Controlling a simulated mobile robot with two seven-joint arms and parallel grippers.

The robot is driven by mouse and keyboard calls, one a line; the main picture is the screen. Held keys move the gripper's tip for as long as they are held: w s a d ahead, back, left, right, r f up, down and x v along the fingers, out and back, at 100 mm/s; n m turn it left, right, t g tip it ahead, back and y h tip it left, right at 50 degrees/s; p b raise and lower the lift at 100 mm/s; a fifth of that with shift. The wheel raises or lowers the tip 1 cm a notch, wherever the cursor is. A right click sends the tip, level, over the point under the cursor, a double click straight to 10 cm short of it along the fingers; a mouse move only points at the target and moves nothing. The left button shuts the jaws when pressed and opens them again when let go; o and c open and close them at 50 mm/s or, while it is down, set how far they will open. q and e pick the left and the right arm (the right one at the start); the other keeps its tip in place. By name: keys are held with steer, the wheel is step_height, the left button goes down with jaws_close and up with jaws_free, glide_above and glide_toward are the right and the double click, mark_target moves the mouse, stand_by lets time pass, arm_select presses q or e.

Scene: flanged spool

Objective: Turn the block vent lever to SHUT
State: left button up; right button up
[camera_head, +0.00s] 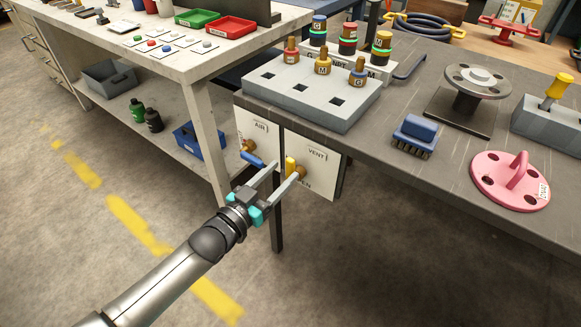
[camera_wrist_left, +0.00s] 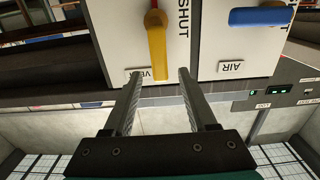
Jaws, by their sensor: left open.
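The yellow vent lever (camera_head: 290,165) is on a brass valve on the white VENT panel (camera_head: 322,177) under the bench edge. In the left wrist view the lever (camera_wrist_left: 157,45) points down the picture toward the upside-down VENT label, with the word SHUT sideways to its right. My left gripper (camera_head: 287,170) is open, its fingertips close to the panel. In the left wrist view the gripper (camera_wrist_left: 159,74) has one fingertip on each side of the lever's free end, with gaps visible. The OPEN mark is partly hidden by the finger. My right gripper is not in view.
The AIR panel (camera_head: 250,130) with its blue lever (camera_head: 253,159) is close on the left. Above are a grey block with holes (camera_head: 310,95), a brush (camera_head: 415,135), a flanged spool (camera_head: 478,82) and a pink flange (camera_head: 510,180). Open floor lies below.

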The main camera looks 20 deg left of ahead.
mark_target(289, 167)
arm_select(q)
steer(key=shift+b+x, duration=0.6)
steer(key=shift+x, duration=1.6)
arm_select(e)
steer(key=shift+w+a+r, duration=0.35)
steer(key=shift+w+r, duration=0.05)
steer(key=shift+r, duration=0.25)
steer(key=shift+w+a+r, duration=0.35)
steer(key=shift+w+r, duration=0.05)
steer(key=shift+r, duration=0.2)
arm_select(q)
steer(key=shift+c, duration=0.2)
jaws_close()
